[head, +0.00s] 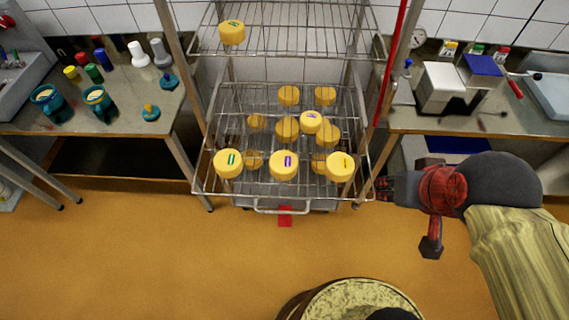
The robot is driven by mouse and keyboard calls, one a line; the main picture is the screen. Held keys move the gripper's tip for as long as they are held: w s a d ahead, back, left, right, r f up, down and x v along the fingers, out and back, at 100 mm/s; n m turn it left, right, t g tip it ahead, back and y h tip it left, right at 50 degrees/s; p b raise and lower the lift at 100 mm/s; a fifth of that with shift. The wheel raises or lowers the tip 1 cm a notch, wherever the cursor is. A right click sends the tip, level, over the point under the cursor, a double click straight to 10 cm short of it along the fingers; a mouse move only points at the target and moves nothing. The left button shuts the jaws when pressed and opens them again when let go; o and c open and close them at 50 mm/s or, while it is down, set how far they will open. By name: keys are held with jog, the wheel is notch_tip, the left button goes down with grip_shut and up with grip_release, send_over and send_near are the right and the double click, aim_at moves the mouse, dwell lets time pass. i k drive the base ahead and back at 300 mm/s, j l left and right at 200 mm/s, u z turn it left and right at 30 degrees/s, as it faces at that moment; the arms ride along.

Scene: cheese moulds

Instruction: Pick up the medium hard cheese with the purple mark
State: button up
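Two yellow round cheeses show a purple mark on the wire rack. One purple-marked cheese (284,165) sits at the front of the upper-middle wire shelf, between a green-marked cheese (228,164) and a dark-marked cheese (340,167). Another purple-marked cheese (311,122) sits farther back and looks smaller. I cannot tell from the picture which one is medium hard. My gripper (383,188) is at the right of the rack, beside its front right post and apart from the cheeses. Its fingers are small and dark, so I cannot tell whether they are open.
A left table (120,122) holds cups and bottles. A right table (440,123) holds a white device (440,88). The orange floor in front is open.

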aim_at(283, 165)
jog(key=k+j+u, duration=0.2)
jog(key=j, duration=0.55)
jog(key=j+u, duration=0.15)
jog(key=j, duration=0.55)
jog(key=k+j+u, duration=0.2)
jog(key=j, duration=0.6)
jog(key=i, duration=0.05)
